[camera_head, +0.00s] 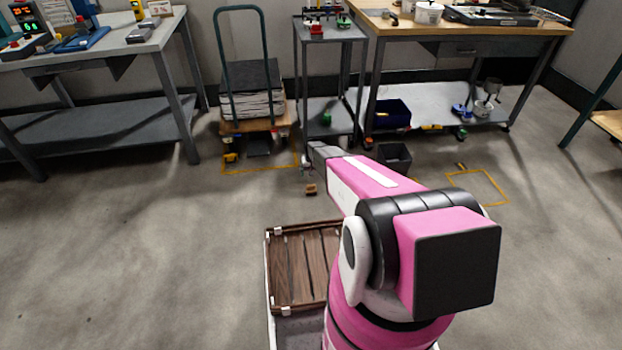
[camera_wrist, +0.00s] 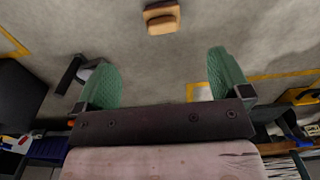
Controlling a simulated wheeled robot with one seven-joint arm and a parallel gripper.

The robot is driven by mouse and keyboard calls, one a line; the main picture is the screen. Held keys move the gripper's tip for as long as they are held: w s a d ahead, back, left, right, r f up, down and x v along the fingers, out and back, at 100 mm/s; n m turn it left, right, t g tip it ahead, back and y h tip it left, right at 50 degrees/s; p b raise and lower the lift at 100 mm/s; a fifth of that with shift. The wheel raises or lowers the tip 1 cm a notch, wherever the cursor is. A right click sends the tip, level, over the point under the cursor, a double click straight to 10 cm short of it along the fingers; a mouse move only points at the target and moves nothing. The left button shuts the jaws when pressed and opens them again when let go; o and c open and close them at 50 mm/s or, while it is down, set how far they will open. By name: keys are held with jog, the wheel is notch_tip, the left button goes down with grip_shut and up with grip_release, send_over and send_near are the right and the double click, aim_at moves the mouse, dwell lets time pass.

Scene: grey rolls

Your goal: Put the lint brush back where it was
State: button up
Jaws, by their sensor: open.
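A small tan and dark brown block-like thing (camera_head: 311,189) lies on the grey floor; it also shows at the top of the wrist view (camera_wrist: 162,17). It may be the lint brush, but I cannot tell for sure. My gripper (camera_wrist: 166,75) has two green fingertips spread wide apart, with only bare floor showing between them. The small thing lies beyond the fingertips, apart from them and roughly centred between them in the wrist view. In the head view my pink arm reaches forward and hides part of the floor.
Yellow floor outlines lie by the flatbed trolley (camera_head: 252,95) and at right (camera_head: 480,187). A dark bin (camera_head: 393,158), a grey cart (camera_head: 331,38) and a wood-topped bench (camera_head: 470,28) stand ahead. A grey workbench (camera_head: 110,45) is at left. The floor at left is clear.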

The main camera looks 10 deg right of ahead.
jog(key=s+r, duration=3.4)
jog(key=r, duration=0.3)
jog(key=shift+s+r, duration=0.2)
jog(key=shift+s, duration=0.2)
